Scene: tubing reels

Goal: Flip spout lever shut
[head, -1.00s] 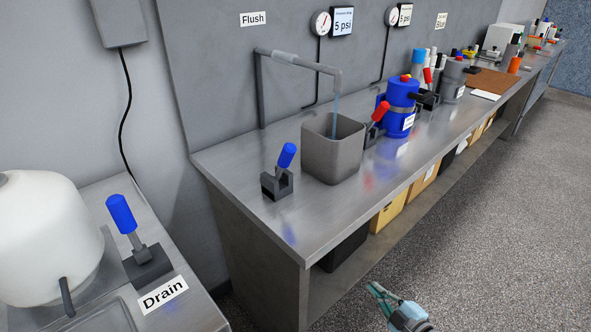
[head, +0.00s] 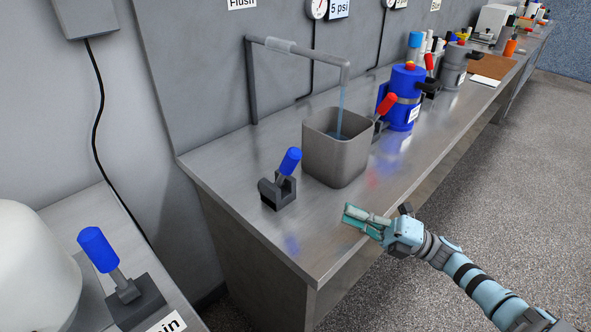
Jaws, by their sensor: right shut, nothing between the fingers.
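A grey spout pipe (head: 298,47) rises from the steel bench and bends over a grey square bin (head: 336,158). A stream of water (head: 340,115) falls from it into the bin. A lever with a blue handle (head: 290,161) stands tilted on a dark block (head: 277,193) left of the bin, under the Flush sign. A second blue-handled lever (head: 98,249) stands on the counter at lower left. My right gripper (head: 347,215) is shut and empty at the bench's front edge, to the right of the near lever and apart from it. My left gripper is out of view.
A red-handled lever (head: 387,104) and a blue canister (head: 404,95) stand just right of the bin. A white rounded vessel (head: 35,268) stands at lower left. Bare steel bench top (head: 235,170) surrounds the near lever.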

